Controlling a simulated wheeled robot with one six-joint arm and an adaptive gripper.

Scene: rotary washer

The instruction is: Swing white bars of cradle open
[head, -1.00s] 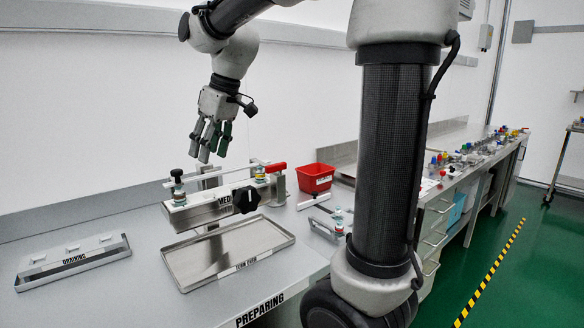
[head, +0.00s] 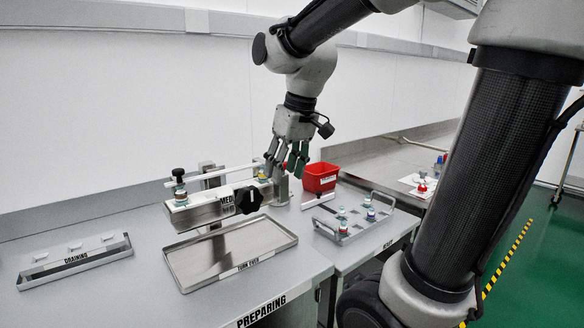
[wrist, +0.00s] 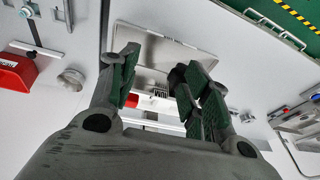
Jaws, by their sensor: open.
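The cradle (head: 205,211) is a grey metal unit on the bench, with a black knob (head: 249,199) on its front. A white bar (head: 210,175) runs across above it. A black-topped bottle (head: 179,187) sits at its left end and a yellow-topped one (head: 262,173) at its right end. My gripper (head: 286,172) points down at the right end of the bar and hides that end. In the wrist view my open gripper (wrist: 160,92) has a red piece (wrist: 131,100) and a white bar (wrist: 160,104) beyond its fingers. I cannot tell whether it touches them.
A metal tray (head: 183,272) marked TURN OVER lies in front of the cradle. A draining rack (head: 75,262) is at left. A red bin (head: 320,178) stands close right of my gripper, and a rack with several bottles (head: 345,229) is in front of it.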

